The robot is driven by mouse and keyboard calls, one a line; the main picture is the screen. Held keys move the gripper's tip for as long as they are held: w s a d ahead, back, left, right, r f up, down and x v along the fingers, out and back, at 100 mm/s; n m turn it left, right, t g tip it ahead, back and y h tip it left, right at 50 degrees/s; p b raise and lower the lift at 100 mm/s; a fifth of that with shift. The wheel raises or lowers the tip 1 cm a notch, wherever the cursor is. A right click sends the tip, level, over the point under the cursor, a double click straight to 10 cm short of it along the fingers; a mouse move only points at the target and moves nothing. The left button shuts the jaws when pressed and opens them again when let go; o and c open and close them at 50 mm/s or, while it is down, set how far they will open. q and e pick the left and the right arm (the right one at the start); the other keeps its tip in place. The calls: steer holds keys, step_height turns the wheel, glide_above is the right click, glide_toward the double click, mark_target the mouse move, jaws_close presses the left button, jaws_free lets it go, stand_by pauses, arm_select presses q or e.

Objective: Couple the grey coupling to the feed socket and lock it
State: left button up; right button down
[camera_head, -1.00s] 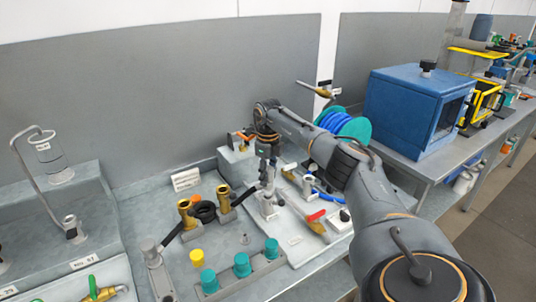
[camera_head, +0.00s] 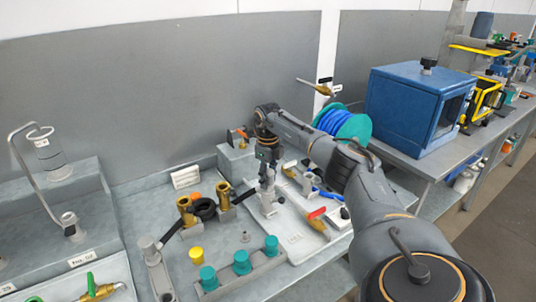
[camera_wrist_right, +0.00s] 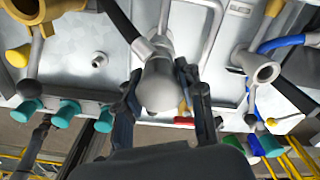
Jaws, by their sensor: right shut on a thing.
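My right gripper (camera_head: 267,178) points down over the bench in the head view. It is shut on a grey rounded coupling (camera_wrist_right: 160,82), which sits between the two dark fingers in the right wrist view. The coupling's grey body also shows below the fingers in the head view (camera_head: 267,205). Two brass fittings (camera_head: 187,212) (camera_head: 223,196) stand to the left of the gripper. I cannot tell which part is the feed socket or whether the coupling is seated. My left gripper is out of view.
Teal caps (camera_head: 242,261) stand on a grey rail in front, with a yellow cap (camera_head: 196,256) nearby. A red-handled brass valve (camera_head: 317,222) lies on the panel to the right. A grey post with a black bar (camera_head: 148,246) stands at left. A blue hose reel (camera_head: 343,122) is behind.

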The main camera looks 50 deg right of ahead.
steer(key=shift+f, duration=0.35)
stand_by(0.6)
steer(key=c, duration=0.8)
jaws_free()
steer(key=shift+o, duration=0.2)
steer(key=shift+c, duration=0.2)
step_height(320, 180, up, 10)
steer(key=p, duration=0.8)
steer(key=shift+r, duration=0.1)
